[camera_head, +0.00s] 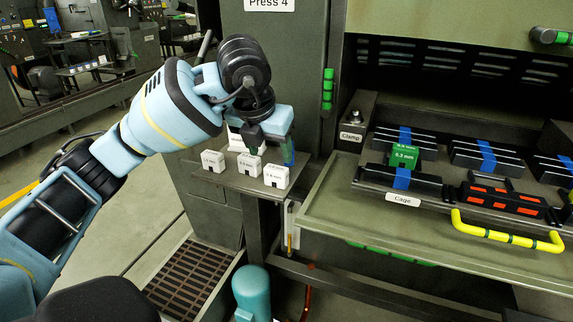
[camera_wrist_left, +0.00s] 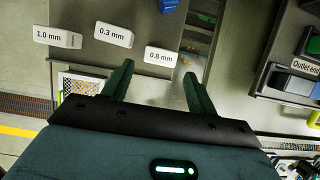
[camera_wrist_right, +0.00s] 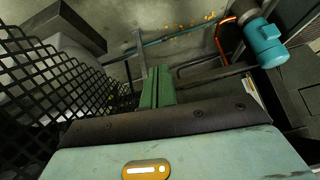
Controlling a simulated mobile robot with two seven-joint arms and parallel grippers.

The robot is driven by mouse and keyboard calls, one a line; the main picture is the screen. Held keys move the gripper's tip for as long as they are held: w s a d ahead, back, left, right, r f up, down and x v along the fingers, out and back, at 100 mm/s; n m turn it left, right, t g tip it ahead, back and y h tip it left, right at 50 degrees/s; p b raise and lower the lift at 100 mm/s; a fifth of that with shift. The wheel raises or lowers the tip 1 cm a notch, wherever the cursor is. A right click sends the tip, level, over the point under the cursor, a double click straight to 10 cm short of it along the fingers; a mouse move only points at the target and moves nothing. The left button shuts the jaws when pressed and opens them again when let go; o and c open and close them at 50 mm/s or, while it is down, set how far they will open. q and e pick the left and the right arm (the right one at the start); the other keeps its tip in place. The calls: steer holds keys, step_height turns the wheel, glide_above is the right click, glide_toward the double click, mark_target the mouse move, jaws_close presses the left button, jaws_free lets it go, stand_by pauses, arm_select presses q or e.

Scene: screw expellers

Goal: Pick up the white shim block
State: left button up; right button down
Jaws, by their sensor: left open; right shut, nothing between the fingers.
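Three white shim blocks stand in a row on a small grey shelf (camera_head: 232,180). In the left wrist view they read 1.0 mm (camera_wrist_left: 57,38), 0.3 mm (camera_wrist_left: 113,34) and 0.8 mm (camera_wrist_left: 161,56). In the head view they are the left block (camera_head: 213,161), middle block (camera_head: 249,165) and right block (camera_head: 276,176). My left gripper (camera_head: 270,148) is open and empty by the blocks. In the left wrist view the 0.8 mm block lies beyond the gap between its fingertips (camera_wrist_left: 158,75). My right gripper (camera_wrist_right: 157,72) is shut and empty, away from the shelf.
The Press 4 cabinet (camera_head: 285,60) rises behind the shelf. To the right is a tray labelled Cage (camera_head: 330,215) with a yellow handle (camera_head: 507,236). A teal motor (camera_head: 252,292) stands below. A black mesh (camera_wrist_right: 50,85) is left of my right gripper.

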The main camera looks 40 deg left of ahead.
mark_target(276, 168)
arm_select(q)
steer(key=shift+x, duration=1.1)
steer(key=shift+f, duration=0.2)
steer(key=shift+w+f, duration=0.15)
steer(key=shift+f, duration=0.15)
steer(key=x, duration=0.4)
steer(key=shift+w+f, duration=0.1)
steer(key=shift+w, duration=0.05)
steer(key=shift+c, duration=0.6)
steer(key=c, duration=0.6)
steer(key=shift+c, duration=0.2)
arm_select(e)
steer(key=shift+s+f, duration=0.25)
steer(key=shift+s, duration=0.4)
